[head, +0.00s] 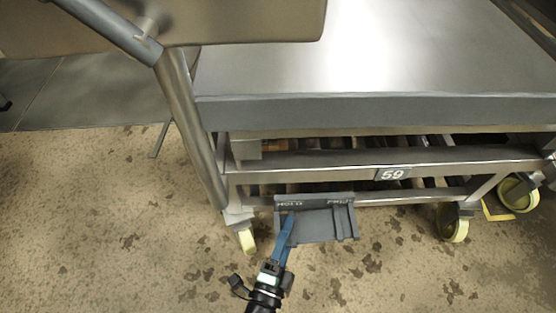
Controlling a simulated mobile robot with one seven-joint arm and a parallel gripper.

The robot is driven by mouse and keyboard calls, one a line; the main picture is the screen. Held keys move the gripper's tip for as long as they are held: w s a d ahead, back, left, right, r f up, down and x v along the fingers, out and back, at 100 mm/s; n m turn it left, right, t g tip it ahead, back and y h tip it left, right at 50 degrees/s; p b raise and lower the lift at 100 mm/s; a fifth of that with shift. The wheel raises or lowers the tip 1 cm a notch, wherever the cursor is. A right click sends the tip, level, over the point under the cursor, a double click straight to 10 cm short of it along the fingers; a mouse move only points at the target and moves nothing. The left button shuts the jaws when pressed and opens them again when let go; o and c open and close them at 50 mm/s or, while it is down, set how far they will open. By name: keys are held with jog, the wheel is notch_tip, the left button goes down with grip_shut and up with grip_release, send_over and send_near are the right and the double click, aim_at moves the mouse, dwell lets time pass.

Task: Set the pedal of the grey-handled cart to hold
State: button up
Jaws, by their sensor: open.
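The cart (275,110) is steel, with a grey-blue handle bar (112,28) at the upper left and a "59" plate (393,174) on its lower rail. A dark grey pedal plate (318,226) hangs under that rail, marked HOLD at left and FREE at right. A raised upright bar (345,222) stands at its right part, under FREE; it looks like the pedal. My gripper (288,222) has blue fingers and reaches up from below, in front of the plate's left part under HOLD. It is open and holds nothing; I cannot tell whether it touches the plate.
Pale yellow casters (453,223) stand under the cart, with another at the left (247,240) and one at the far right (518,192). A steel slanted leg (195,130) is left of the pedal. The speckled floor (90,230) is clear at left.

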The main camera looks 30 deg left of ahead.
jog(key=p+v, duration=0.3)
jog(key=v, duration=0.9)
jog(key=shift+p, duration=0.3)
jog(key=shift+s, duration=0.1)
